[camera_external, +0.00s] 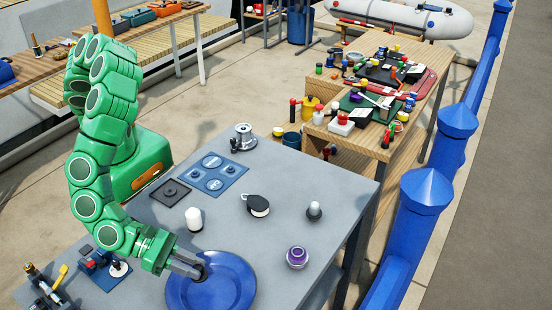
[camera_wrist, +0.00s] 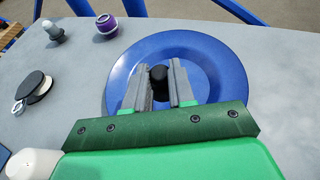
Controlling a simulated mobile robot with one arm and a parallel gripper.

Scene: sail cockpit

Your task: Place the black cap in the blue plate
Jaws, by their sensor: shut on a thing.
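The blue plate (camera_external: 225,290) lies on the grey table near its front edge. In the wrist view the plate (camera_wrist: 228,70) fills the middle, under and beyond my fingers. My gripper (camera_external: 200,270) is over the plate. Its fingers are shut on the black cap (camera_wrist: 158,75), a small dark rounded piece held between the fingertips. In the external view the black cap (camera_external: 204,272) shows as a dark spot at the fingertips, over the plate's upper left part. I cannot tell whether the cap touches the plate.
On the table stand a white cylinder (camera_external: 194,219), a black and white round block (camera_external: 257,205), a grey-white fitting (camera_external: 314,211), a purple piece (camera_external: 297,257) and a metal winch (camera_external: 243,137). Blue and black panels (camera_external: 213,173) lie behind. Clear table lies right of the plate.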

